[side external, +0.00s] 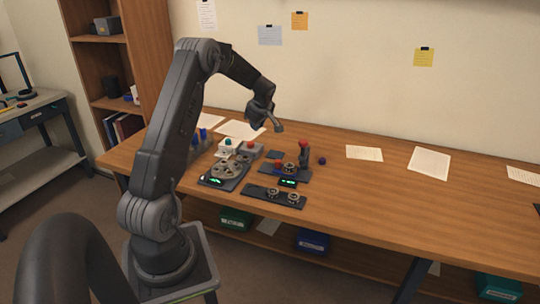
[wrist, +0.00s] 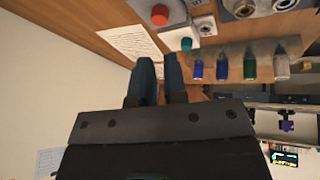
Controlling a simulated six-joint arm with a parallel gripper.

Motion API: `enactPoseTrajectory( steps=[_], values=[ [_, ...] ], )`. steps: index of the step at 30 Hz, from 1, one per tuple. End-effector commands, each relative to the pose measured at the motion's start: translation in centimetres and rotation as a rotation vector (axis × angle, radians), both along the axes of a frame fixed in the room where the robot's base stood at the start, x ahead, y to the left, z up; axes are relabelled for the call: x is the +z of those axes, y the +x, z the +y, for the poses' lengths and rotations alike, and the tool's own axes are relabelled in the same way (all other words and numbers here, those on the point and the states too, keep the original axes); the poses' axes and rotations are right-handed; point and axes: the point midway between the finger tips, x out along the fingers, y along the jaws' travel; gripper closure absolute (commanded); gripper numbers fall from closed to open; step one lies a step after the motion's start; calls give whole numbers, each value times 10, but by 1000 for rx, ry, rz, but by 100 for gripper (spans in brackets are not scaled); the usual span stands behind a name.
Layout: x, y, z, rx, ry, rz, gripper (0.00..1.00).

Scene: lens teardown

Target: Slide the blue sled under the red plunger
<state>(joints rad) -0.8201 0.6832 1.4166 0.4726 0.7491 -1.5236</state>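My gripper (side external: 279,127) hangs in the air above the back of the bench in the side view, apart from everything on it. In the wrist view its two dark fingers (wrist: 160,62) show a narrow gap with nothing between them. An upright dark post with a red top (side external: 304,146), which looks like the red plunger, stands at the back right of a dark plate (side external: 298,176).
A round grey part (side external: 226,168) sits on a plate with a green display. Boxes with a teal cap (side external: 228,142) and a red cap (side external: 250,143) stand behind it. A front tray (side external: 257,191) holds rings. Small bottles (wrist: 222,67) stand in a rack. The bench's right half holds only papers.

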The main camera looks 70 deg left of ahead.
Motion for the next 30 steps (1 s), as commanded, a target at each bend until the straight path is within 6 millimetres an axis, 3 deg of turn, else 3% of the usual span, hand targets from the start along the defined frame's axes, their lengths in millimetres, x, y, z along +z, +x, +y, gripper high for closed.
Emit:
enactPoseTrajectory(
  steps=[4,9,13,19,24,30],
  values=[
    [2,-19,33,-157,237,-34,100],
    [2,-27,40,-435,373,-108,100],
    [-7,-34,21,-681,358,-174,100],
    [-28,-58,-28,-996,182,-242,100],
    [-38,-77,-56,-1121,53,-257,100],
    [-49,-76,-61,-1148,18,-259,100]
  ],
)
